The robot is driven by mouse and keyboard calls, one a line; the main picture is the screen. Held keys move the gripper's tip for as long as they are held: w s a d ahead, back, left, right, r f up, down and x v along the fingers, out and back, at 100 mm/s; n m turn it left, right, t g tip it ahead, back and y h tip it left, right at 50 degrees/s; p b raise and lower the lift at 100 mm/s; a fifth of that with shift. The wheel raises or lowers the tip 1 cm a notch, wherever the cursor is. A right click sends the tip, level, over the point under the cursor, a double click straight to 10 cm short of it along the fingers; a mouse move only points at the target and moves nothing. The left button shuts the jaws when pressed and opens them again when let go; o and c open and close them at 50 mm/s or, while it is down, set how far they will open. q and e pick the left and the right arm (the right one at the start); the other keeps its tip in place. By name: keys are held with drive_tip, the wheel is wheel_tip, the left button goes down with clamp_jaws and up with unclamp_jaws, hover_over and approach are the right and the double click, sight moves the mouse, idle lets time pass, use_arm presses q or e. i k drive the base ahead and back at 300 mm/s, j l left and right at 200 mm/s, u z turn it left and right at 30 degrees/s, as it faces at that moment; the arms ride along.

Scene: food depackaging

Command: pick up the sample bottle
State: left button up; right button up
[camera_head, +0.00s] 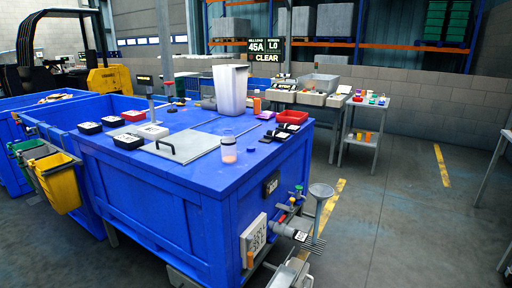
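A clear cylindrical bottle (228,150) with pinkish-orange contents in its lower part stands upright on the blue bench top (190,180), near its front right part. It looks like the sample bottle. It stands just right of a grey flat lid with a black handle (182,143), and nothing is holding it. Neither of my grippers can be made out in this view.
A tall whitish container (231,89) stands behind the bottle. Open floor (400,220) lies right.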

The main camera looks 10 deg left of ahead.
sight(228, 142)
drive_tip(key=i+j+z, duration=0.15)
drive_tip(key=j+z, duration=0.15)
drive_tip(key=j, duration=0.55)
drive_tip(key=i+j+z, duration=0.1)
drive_tip(key=j+z, duration=0.2)
drive_tip(key=j, duration=0.5)
drive_tip(key=j+z, duration=0.1)
drive_tip(key=j, duration=1.65)
